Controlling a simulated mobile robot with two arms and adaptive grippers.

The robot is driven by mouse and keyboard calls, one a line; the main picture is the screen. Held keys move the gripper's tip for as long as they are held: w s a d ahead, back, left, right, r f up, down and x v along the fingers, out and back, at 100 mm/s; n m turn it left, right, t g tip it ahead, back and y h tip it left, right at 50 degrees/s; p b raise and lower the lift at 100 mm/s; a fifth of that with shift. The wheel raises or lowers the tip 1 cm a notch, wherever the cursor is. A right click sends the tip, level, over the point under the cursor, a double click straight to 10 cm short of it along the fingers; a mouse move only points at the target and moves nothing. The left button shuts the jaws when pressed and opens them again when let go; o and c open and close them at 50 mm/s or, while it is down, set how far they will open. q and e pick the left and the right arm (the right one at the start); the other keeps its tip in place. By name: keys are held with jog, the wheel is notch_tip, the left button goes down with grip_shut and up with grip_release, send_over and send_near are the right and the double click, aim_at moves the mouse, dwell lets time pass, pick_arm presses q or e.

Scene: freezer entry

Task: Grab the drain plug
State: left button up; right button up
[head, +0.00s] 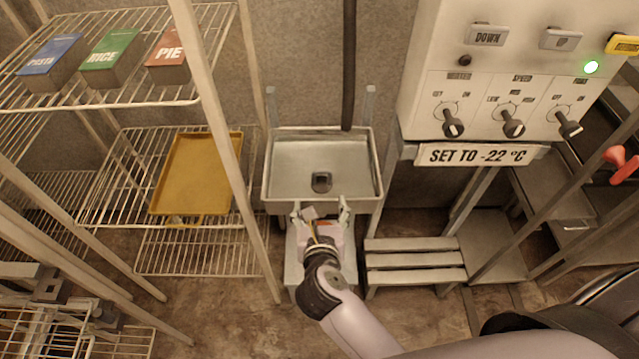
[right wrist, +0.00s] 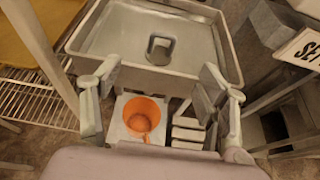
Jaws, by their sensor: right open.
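The drain plug (head: 321,182) is a small dark grey piece with a raised loop handle, at the bottom of a pale metal basin (head: 273,160) near the basin's front. In the right wrist view the plug (right wrist: 160,48) stands upright on the floor of the basin (right wrist: 98,42). My right gripper (head: 320,212) is at the front rim of the basin. Its fingers are spread wide with nothing between them, and the plug lies ahead of the fingertips, not touched. The right gripper (right wrist: 160,78) also shows in the wrist view. My left gripper is not seen.
An orange cup (right wrist: 140,116) stands below the basin's front. A wire rack with a yellow tray (head: 195,172) and labelled boxes is at left, its pale post close to the basin. A control panel (head: 500,70) and slatted step (head: 415,260) are at right.

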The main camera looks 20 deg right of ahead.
jog(key=p, duration=0.2)
send_near(322, 173)
jog(key=x, duration=0.5)
jog(key=shift+w+a+f, duration=0.2)
jog(key=shift+a+f, duration=0.05)
jog(key=shift+a, duration=0.05)
jog(key=shift+d+p+x, duration=0.15)
jog(key=shift+p+x, duration=0.1)
jog(key=shift+x, duration=1.15)
jog(key=shift+d+p+x, duration=0.1)
jog(key=shift+p+x, duration=0.1)
jog(key=shift+x, duration=1.2)
jog(key=shift+s+f, duration=0.15)
jog(key=shift+c, duration=0.2)
jog(key=shift+c, duration=0.7)
grip_shut()
